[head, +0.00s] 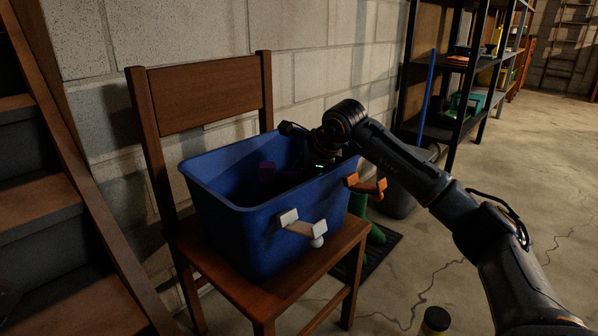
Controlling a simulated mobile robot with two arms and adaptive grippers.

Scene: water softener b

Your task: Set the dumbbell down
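My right gripper (320,160) reaches down into a blue bin (225,222) from the right, over its far right rim. Its fingers are in dark shadow inside the bin, so I cannot tell whether they are open or shut. A small dark reddish shape (267,170) shows dimly in the bin, left of the gripper. I cannot make out the dumbbell for certain. My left gripper is not in view.
The bin stands on a wooden chair (203,92) against a block wall. A white piece (303,227) and an orange piece (368,186) are at the bin's outside. Wooden stairs (40,190) are left; a black shelf (465,70) stands behind right. Floor at right is mostly clear.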

